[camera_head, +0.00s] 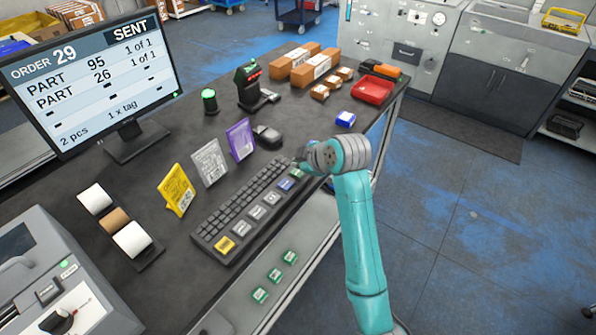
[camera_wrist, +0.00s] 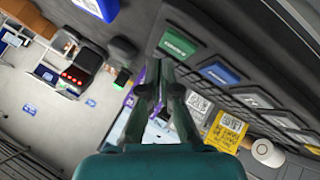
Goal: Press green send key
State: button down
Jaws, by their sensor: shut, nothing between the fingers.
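The keyboard (camera_head: 236,204) lies on the dark desk, with a row of larger coloured and grey keys along its front side. The green key (camera_head: 297,173) is at the right end of that row. It also shows in the wrist view (camera_wrist: 180,42), its lettering too blurred to read surely. My gripper (camera_head: 300,163) is shut and empty at the keyboard's right end, close to the green key. In the wrist view the closed fingertips (camera_wrist: 167,62) appear just below the green key; contact cannot be told. The monitor (camera_head: 95,80) reads "ORDER 29" and "SENT".
A blue key (camera_head: 285,185) adjoins the green one. Purple, grey and yellow tag cards (camera_head: 240,140) stand behind the keyboard, with a mouse-like dark device (camera_head: 267,136) nearby. A blue box (camera_head: 345,119) and red tray (camera_head: 372,90) lie to the right.

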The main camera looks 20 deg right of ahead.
aim_at(299, 174)
jog(key=shift+r, duration=2.55)
jog(key=shift+s, duration=0.1)
